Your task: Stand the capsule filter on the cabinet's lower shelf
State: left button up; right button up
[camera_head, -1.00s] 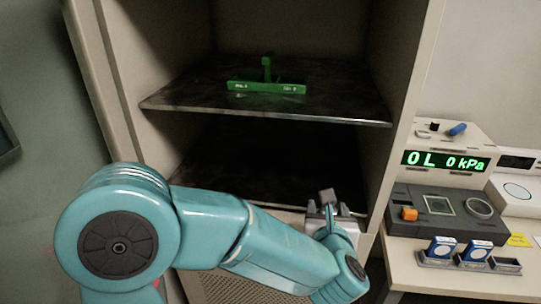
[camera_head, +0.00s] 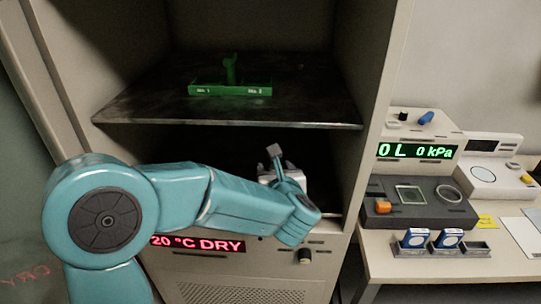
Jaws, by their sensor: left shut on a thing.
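My left arm reaches in from the left, and its gripper (camera_head: 278,163) is at the front opening of the cabinet's lower compartment. It is shut on a small grey piece (camera_head: 274,150) that sticks up above the jaws. I take this to be the capsule filter, but it is mostly hidden and I cannot tell its full shape or tilt. The lower shelf (camera_head: 325,200) is dark and largely covered by my arm. The cabinet (camera_head: 378,110) stands open in front of me. My right gripper is out of view.
The upper shelf (camera_head: 150,108) holds a green two-place rack (camera_head: 230,90) and forms a ceiling above the gripper. A red "20 °C DRY" display (camera_head: 197,244) is below the lower shelf. At right, a table (camera_head: 395,275) carries a 0 L, 0 kPa readout (camera_head: 417,151) and blue-white boxes (camera_head: 449,238).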

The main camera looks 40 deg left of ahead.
pick_arm(q)
jog(key=shift+w+a, duration=0.65)
jog(key=shift+w, duration=0.05)
jog(key=w+a+p, duration=0.1)
jog(key=w+a, duration=0.1)
jog(key=w, duration=0.1)
jog(key=shift+a+f+p, duration=0.1)
jog(key=shift+a+p, duration=0.2)
jog(key=shift+a, duration=0.05)
jog(key=shift+f, duration=0.7)
jog(key=shift+s+d, duration=0.1)
jog(key=shift+f+b, duration=0.15)
jog(key=shift+b, duration=0.15)
jog(key=o, duration=1.5)
